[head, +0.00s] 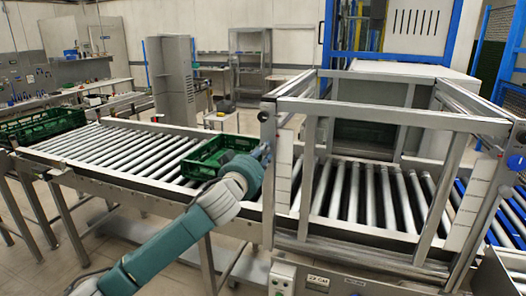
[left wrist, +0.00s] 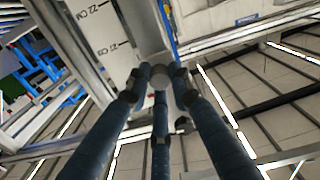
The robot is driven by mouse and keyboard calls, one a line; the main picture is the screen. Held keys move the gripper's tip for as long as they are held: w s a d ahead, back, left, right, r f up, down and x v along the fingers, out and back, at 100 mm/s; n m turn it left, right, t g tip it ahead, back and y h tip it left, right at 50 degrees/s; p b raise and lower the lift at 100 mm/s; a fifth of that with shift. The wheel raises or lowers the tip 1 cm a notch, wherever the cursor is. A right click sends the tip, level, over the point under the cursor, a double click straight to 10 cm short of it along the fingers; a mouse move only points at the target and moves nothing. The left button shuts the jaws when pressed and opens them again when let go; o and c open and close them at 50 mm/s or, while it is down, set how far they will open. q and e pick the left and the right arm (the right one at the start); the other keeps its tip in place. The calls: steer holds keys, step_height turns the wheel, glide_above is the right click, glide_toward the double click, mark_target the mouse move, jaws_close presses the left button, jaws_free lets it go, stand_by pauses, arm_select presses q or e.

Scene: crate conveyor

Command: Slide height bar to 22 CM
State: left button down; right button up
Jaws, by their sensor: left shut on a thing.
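The metal frame over the rollers has a front crossbar (head: 395,114), apparently the height bar, running between two posts. White scale plates stand at the left post (head: 283,172) and the right post (head: 466,214). In the left wrist view the scale plate (left wrist: 101,30) shows upside-down marks, one reading 22 CM. My left gripper (head: 264,153) is at the left post's outer side, below the crossbar's left end. In the left wrist view its dark blue fingers (left wrist: 158,80) close on a grey round knob (left wrist: 160,73). The fingers partly hide the knob. My right gripper is out of view.
A small sign (head: 318,281) below the frame appears to read 22 CM. A green crate (head: 205,160) lies on the rollers just left of the frame, behind my arm. Another green crate (head: 45,124) is at the far left. The rollers between them are clear.

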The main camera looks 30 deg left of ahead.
arm_select(q)
step_height(320, 180, down, 14)
steer(key=b, duration=0.8)
steer(key=shift+f, duration=0.15)
steer(key=c, duration=1.6)
jaws_free()
steer(key=shift+o, duration=0.3)
steer(key=shift+a+r, duration=0.1)
steer(key=shift+r, duration=0.1)
steer(key=shift+s, duration=0.1)
steer(key=v, duration=1.2)
steer(key=shift+f, duration=0.1)
